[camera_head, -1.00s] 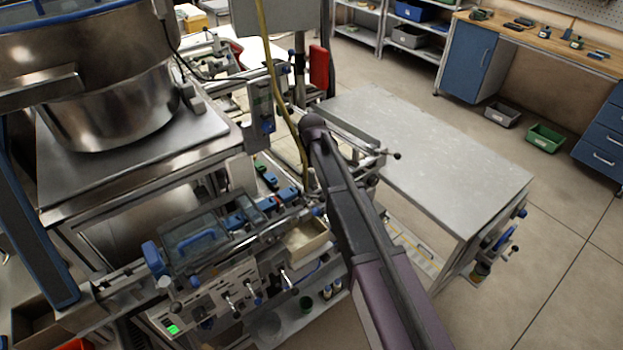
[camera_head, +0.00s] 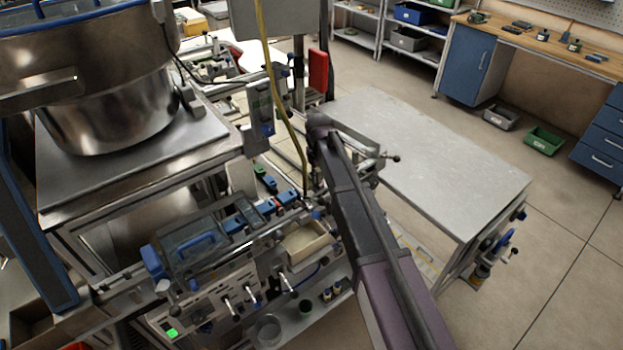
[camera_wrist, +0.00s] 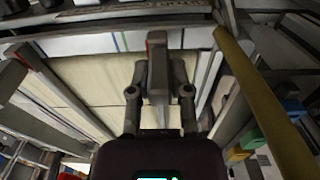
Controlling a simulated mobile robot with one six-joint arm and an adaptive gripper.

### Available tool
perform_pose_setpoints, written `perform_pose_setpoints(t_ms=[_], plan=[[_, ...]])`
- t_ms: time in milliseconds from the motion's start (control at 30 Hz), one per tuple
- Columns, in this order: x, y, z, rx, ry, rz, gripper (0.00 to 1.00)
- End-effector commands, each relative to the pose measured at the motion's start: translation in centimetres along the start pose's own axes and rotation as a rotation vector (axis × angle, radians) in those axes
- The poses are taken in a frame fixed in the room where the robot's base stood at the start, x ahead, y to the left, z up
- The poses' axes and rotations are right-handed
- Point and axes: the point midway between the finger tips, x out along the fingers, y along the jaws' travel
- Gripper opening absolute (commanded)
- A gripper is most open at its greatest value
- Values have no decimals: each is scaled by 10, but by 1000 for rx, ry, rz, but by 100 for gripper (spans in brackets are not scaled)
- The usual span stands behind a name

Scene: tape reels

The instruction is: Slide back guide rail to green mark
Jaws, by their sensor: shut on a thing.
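In the wrist view my gripper (camera_wrist: 158,95) is shut on a grey upright block (camera_wrist: 158,70), with one finger on each side of it. The block has a red patch near its upper left edge and looks like the handle of the guide rail; how it joins the rail is hard to see. A green mark (camera_wrist: 125,41) is a thin line on a white strip (camera_wrist: 85,45) beyond the block, left of the red patch and apart from it. A blue line stands just left of the green one. In the head view my arm hides the gripper and the block.
A yellow hose (camera_wrist: 262,105) runs close to the gripper's right in the wrist view; it also hangs in the head view (camera_head: 268,60). Pale panels (camera_wrist: 75,85) lie on the left. A steel drum (camera_head: 110,80) stands left and a bare grey table (camera_head: 430,160) right.

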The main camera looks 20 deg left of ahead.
Motion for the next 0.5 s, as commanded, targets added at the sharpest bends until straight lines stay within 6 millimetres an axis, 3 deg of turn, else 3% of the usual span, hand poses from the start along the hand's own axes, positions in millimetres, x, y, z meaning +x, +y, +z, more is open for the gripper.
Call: perform_pose_setpoints(t_ms=[33, 167, 467, 500], plan=[[0, 11, -1, 3, -1, 2, 0], [0, 23, -1, 2, -1, 2, 0], [0, 24, 0, 0, -1, 2, 0], [0, 24, 0, 0, -1, 2, 34]])
